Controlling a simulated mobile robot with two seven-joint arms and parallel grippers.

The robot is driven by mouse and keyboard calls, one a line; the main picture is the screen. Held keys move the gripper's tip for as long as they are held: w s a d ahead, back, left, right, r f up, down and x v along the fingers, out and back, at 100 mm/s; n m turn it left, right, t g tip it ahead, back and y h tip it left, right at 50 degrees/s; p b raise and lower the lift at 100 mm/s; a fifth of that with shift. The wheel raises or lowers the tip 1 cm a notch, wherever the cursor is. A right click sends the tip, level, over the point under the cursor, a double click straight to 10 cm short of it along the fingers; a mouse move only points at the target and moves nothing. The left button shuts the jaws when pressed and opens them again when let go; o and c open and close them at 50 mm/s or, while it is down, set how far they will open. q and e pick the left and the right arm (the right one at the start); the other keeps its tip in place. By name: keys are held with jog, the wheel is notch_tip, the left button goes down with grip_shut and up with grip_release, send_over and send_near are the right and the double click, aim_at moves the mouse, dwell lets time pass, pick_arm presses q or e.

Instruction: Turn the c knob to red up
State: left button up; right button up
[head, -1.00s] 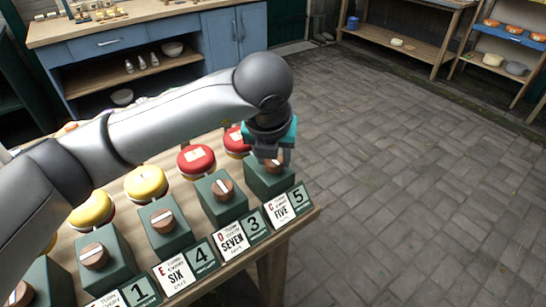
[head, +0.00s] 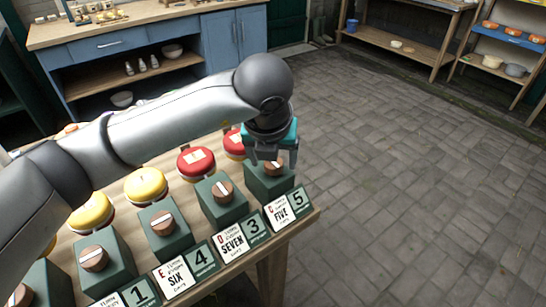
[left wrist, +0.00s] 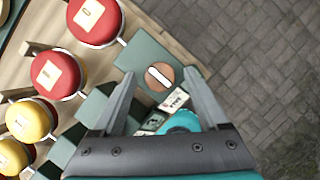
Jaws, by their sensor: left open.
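The c knob (head: 273,168) is a round brown knob with a white bar, on the rightmost green box (head: 268,186) behind the card (head: 280,211) marked FIVE. My left gripper (head: 272,158) is open directly over this knob, pointing down, and partly hides it. In the left wrist view the knob (left wrist: 160,77) lies between the two spread fingers (left wrist: 160,73), with its white bar slanting. I cannot tell whether the fingers reach down to its sides. My right gripper is not in view.
Similar knobs on green boxes stand in a row to the left, the nearest one (head: 222,191) beside the SEVEN card (head: 232,240). Red-topped (head: 196,161) and yellow-topped (head: 146,184) round things stand behind them. The bench ends just right of the c box; beyond is open paved floor (head: 420,190).

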pick_arm(q)
jog(key=p+v, duration=0.2)
jog(key=v, duration=1.3)
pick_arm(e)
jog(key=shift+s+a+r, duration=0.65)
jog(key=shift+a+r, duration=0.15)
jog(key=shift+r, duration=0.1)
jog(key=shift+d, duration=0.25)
